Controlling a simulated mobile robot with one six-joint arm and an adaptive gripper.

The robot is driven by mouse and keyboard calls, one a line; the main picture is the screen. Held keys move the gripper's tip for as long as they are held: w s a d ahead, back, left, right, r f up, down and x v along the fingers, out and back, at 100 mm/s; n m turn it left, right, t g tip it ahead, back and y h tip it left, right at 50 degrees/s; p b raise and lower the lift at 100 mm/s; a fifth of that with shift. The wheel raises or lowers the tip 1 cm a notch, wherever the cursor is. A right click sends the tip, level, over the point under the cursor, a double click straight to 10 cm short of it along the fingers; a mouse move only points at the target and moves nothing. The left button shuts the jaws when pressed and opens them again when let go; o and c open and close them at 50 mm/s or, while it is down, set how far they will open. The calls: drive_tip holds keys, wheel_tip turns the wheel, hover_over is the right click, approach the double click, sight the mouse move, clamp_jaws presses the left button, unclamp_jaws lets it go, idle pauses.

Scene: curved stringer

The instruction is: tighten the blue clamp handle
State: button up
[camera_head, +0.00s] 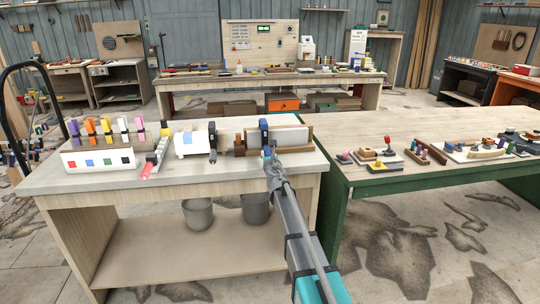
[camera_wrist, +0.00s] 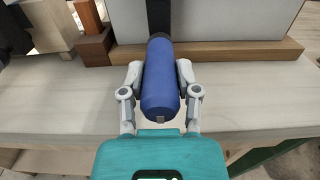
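The blue clamp handle (camera_wrist: 160,85) is a thick rounded cylinder that points toward me in the wrist view, on a dark upright bar (camera_wrist: 158,17).
Behind the handle is a grey block (camera_wrist: 230,20) on a wooden base (camera_wrist: 240,50). Left on the bench stand a white block with a dark clamp (camera_head: 190,142), a red-tipped clamp (camera_head: 152,163) and a rack of coloured clamps (camera_head: 98,160). A green-framed table (camera_head: 400,130) adjoins at right.

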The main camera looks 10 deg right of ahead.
clamp_jaws()
drive_tip(key=shift+d, duration=0.35)
drive_tip(key=shift+a, duration=0.35)
drive_tip(key=shift+m, duration=0.3)
